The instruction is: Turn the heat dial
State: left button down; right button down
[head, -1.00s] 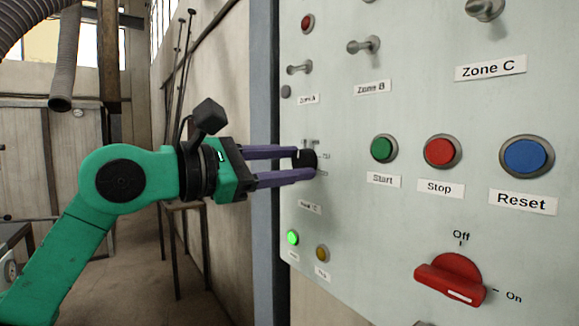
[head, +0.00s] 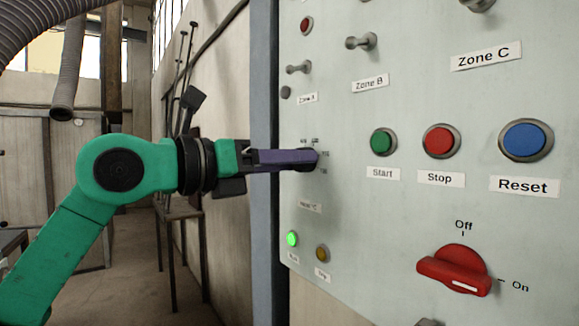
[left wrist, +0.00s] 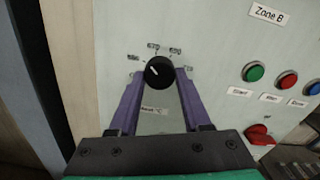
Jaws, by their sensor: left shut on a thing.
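The black heat dial (left wrist: 158,72) sits on the pale panel, with temperature marks around it and a "Heat °C" label below. In the left wrist view its white pointer line slants to the upper left. My left gripper (left wrist: 159,78) is shut on the dial, with one purple finger at each side. In the head view the gripper (head: 312,158) reaches the panel from the left, and its fingers hide most of the dial (head: 304,168). My right gripper is not in view.
The panel (head: 350,215) also carries green (head: 383,142), red (head: 441,141) and blue (head: 525,140) buttons, toggle switches, and a red rotary switch (head: 453,270) near "On". A green lamp (head: 292,239) is lit below the dial. A small table (head: 182,211) stands behind my left arm.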

pick_arm(q)
jog(key=shift+r+n+b, duration=0.1)
jog(key=shift+n+b, duration=1.7)
jog(key=shift+n, duration=5.4)
jog(key=shift+c, duration=1.8)
grip_release()
